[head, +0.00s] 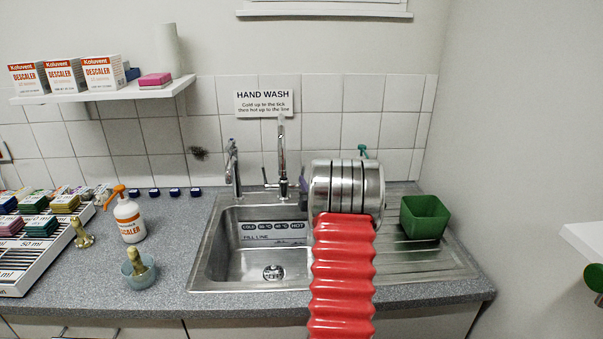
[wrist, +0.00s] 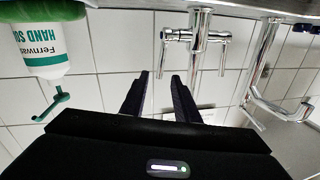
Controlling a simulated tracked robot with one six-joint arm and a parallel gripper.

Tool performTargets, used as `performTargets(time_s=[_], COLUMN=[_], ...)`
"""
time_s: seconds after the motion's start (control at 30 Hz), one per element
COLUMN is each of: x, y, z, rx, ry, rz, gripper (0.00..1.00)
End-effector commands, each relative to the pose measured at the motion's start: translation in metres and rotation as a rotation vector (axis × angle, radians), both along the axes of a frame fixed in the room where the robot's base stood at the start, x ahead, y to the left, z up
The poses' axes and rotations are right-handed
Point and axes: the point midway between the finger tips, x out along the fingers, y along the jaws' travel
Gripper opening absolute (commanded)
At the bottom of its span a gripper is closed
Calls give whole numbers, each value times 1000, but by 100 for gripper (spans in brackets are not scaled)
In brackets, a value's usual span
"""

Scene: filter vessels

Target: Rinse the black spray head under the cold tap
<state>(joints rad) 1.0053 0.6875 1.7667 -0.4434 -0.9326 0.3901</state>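I cannot make out a black spray head in either view. A tap with two side levers (head: 281,160) stands behind the sink; it also shows upside down in the wrist view (wrist: 197,40). A second tap (head: 233,168) stands to its left, and in the wrist view it is at the right (wrist: 270,85). I cannot tell which is the cold tap. My gripper (wrist: 160,75) has two black fingers spread apart with nothing between them, pointing towards the tiled wall.
The steel sink (head: 212,250) has temperature labels on its back wall. A green tub (head: 425,217) stands on the drainer. A green-pump soap bottle (wrist: 45,45) is behind my arm. An orange-topped bottle (head: 129,218), bowl (head: 139,277) and rack (head: 35,262) are on the left counter.

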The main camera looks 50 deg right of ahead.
Motion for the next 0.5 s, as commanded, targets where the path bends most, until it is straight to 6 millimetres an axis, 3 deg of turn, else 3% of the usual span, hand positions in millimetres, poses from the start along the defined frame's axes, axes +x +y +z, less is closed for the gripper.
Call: performTargets(time_s=[0.5], x=[51], y=[-37], z=[0], rx=[0], ry=[0], rz=[2], gripper=[28])
